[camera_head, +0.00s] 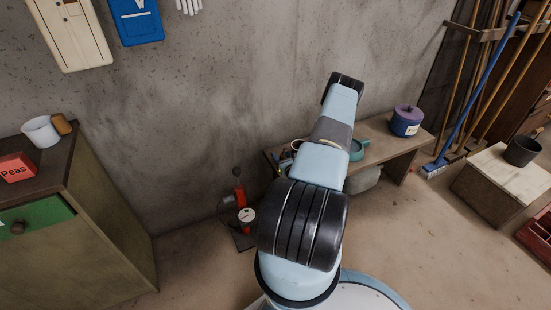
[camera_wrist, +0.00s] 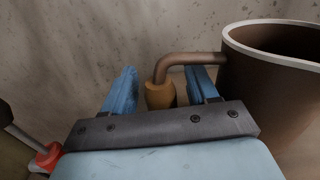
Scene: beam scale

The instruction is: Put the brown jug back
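The brown jug (camera_wrist: 265,95) fills the right of the wrist view, upright, with a pale rim and dark inside. Its brown side handle (camera_wrist: 190,58) bends left and down to a tan grip (camera_wrist: 160,96). My gripper (camera_wrist: 162,88) has its two blue fingers on either side of this grip. A narrow gap shows on each side, so it looks open around the grip. In the head view my arm hides the gripper, and I cannot make out the jug.
A cabinet (camera_head: 105,215) stands left with a white mug (camera_head: 41,133) and red box (camera_head: 15,169). A dark pot (camera_head: 522,151) sits on a crate at right.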

